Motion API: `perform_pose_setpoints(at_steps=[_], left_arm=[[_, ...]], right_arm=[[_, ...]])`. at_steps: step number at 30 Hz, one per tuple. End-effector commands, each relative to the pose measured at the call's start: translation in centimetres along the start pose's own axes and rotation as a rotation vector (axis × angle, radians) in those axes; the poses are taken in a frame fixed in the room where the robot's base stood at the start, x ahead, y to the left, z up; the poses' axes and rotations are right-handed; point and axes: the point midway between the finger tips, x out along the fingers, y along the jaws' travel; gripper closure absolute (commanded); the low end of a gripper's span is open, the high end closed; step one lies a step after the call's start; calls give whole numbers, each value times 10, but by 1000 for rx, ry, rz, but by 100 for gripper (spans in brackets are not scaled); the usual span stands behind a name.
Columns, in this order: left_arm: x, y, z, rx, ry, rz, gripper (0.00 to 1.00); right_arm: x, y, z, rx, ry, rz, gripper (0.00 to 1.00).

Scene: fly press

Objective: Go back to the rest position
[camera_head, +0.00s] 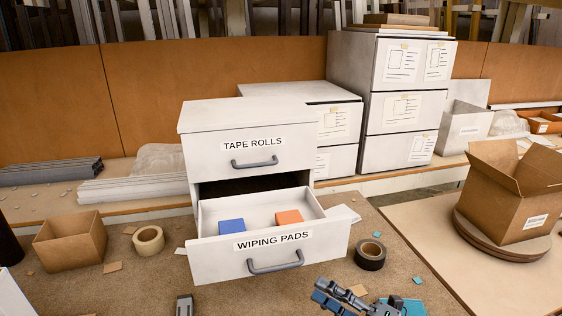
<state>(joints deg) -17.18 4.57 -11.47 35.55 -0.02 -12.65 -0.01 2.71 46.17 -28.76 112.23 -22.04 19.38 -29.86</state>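A white drawer unit (205,123) stands on the bench in the middle. Its lower drawer (215,262), labelled WIPING PADS, is pulled out. A blue pad (230,227) and an orange pad (289,217) lie inside it, apart from each other. The upper drawer (230,158), labelled TAPE ROLLS, is shut. My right gripper (336,298) is at the bottom edge, in front of the open drawer and to the right of its handle; its finger gap is unclear. A small grey part (185,306) at the bottom edge may be my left gripper's tip; the rest is out of frame.
A beige tape roll (148,240) and an open cardboard box (70,243) are left of the drawer. A black tape roll (370,254) is close to its right. A larger open carton (502,200) sits on a round turntable (490,242) at right. Small scraps litter the bench.

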Motion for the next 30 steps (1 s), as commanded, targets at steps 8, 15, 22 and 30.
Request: perform_pose_setpoints(at_steps=[8, 15, 22, 30], left_arm=[[0, 0, 0, 0, 1, 1, 60], [0, 0, 0, 0, 1, 1, 60], [0, 0, 0, -1, 1, 1, 60], [0, 0, 0, -1, 1, 0, 60]], right_arm=[[-15, -32, 27, 482, -495, -62, 66], [-89, -97, 11, 1003, -989, -207, 66], [-161, -137, -47, 1368, -1344, -369, 66], [-213, -149, -112, 1612, -1602, -521, 66]])
